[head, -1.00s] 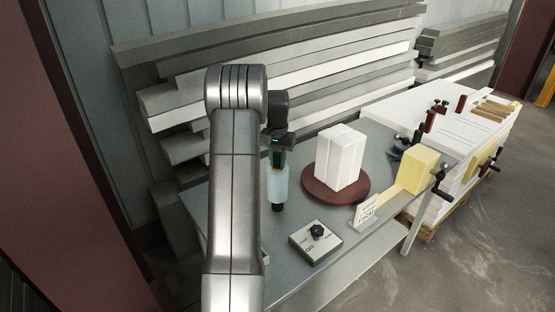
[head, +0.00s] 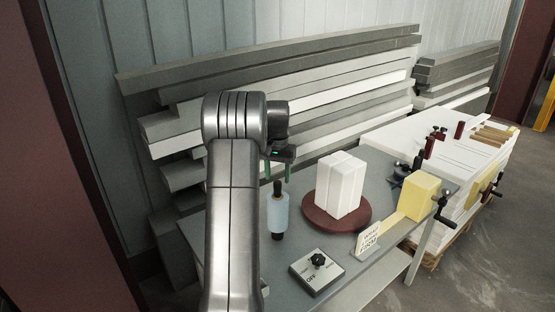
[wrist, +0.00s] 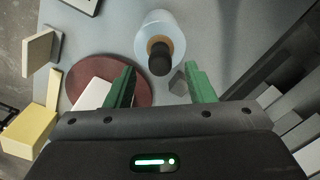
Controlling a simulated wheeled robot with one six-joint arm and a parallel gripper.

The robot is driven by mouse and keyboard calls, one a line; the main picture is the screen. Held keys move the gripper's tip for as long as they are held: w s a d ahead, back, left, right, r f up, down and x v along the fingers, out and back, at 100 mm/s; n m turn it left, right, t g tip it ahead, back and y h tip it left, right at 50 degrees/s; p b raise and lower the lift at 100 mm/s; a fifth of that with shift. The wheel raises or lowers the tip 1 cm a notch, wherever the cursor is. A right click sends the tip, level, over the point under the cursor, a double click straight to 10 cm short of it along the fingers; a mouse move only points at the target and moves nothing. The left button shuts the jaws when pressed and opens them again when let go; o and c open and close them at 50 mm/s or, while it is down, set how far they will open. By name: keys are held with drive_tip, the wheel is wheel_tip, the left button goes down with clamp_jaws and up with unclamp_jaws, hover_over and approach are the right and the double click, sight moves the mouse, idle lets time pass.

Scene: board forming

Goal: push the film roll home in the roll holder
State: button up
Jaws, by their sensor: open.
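The film roll (head: 279,212) is a pale blue cylinder standing upright at the left part of the grey table. Dark ends of a core or spindle stick out above and below it. In the wrist view, the roll (wrist: 150,32) shows at the top centre with a tan core ring and a black end towards me. Which part is the roll holder I cannot tell; no separate holder is clearly visible. My gripper (head: 278,174) is open and empty, its green fingers pointing down just above the roll. In the wrist view, my gripper (wrist: 160,78) has its fingertips spread apart, with the black end lying between and beyond them.
White blocks (head: 341,183) stand on a dark red disc (head: 318,217) right of the roll. A switch box (head: 317,271) lies in front, a small sign (head: 367,239) and a yellow block (head: 417,197) to the right. Stacked boards (head: 300,75) line the back.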

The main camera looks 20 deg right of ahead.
sight(277, 181)
wheel_tip(277, 181, up, 8)
idle(0.5)
wheel_tip(277, 181, down, 14)
drive_tip(key=shift+r+p, duration=0.1)
drive_tip(key=shift+p, duration=0.55)
drive_tip(key=shift+r, duration=0.25)
